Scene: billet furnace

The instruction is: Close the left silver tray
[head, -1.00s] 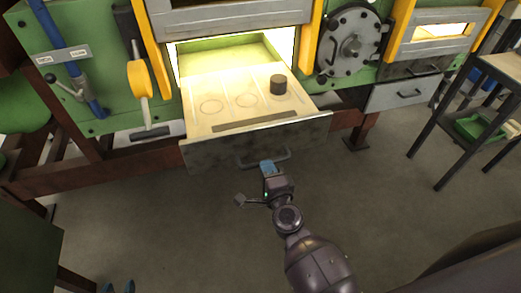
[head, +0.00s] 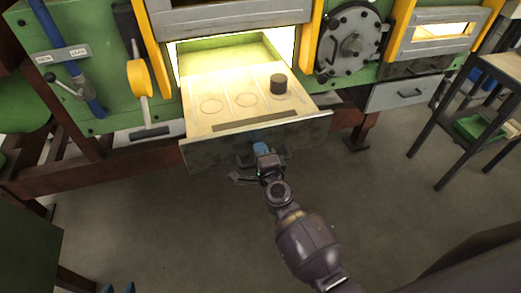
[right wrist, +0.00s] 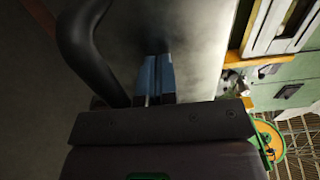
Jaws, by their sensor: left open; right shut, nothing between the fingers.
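The left silver tray (head: 212,152) is pulled out of the lit furnace opening in the head view. Its grey front panel has a dark bar handle (head: 244,161), partly hidden by my gripper. My right gripper (head: 261,148) is shut and empty, at the front panel by the handle. In the right wrist view its blue fingers (right wrist: 157,75) are together, pointing at the grey panel, with the handle curving close on their left. Whether they touch the panel cannot be told.
A dark cylinder (head: 278,84) stands on the tray's right marked circle; the other two circles are empty. Another silver drawer (head: 402,93) at the right is closed. A dark table (head: 28,245) is at the lower left and a stand (head: 500,65) at the right.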

